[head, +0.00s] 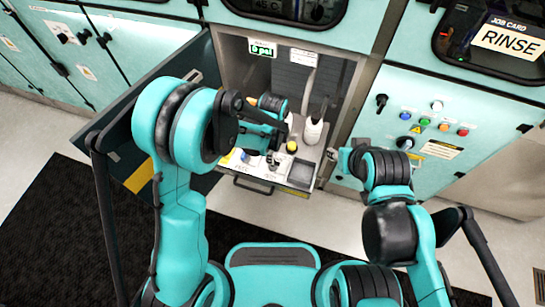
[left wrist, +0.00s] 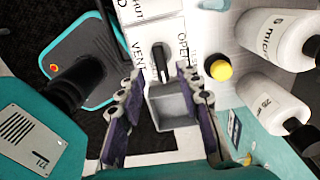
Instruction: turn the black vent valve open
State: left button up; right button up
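The black vent valve (left wrist: 161,62) is a dark knob on a white plate in the left wrist view, with VENT, OPEN and SHUT lettering around it. Its handle runs roughly up and down the picture, beside the OPEN lettering. My left gripper (left wrist: 156,80) is open, with its two fingers apart on either side of the knob in the picture. I cannot tell whether they touch it. In the head view my left arm reaches into the open bay, and the valve is hard to make out there. My right arm is bent at the right, its gripper (head: 336,157) small and unclear.
A yellow button (left wrist: 218,70) and white bottles (left wrist: 272,38) stand right of the valve. A grey open bin (left wrist: 172,104) is just below it. The bay has a psi display (head: 262,48) and an open dark door (head: 120,150). A RINSE job card (head: 510,40) hangs right.

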pick_arm(q)
notch_tip(320, 180, down, 4)
jog(key=shift+f+b, duration=0.1)
jog(key=shift+b, duration=0.5)
grip_shut()
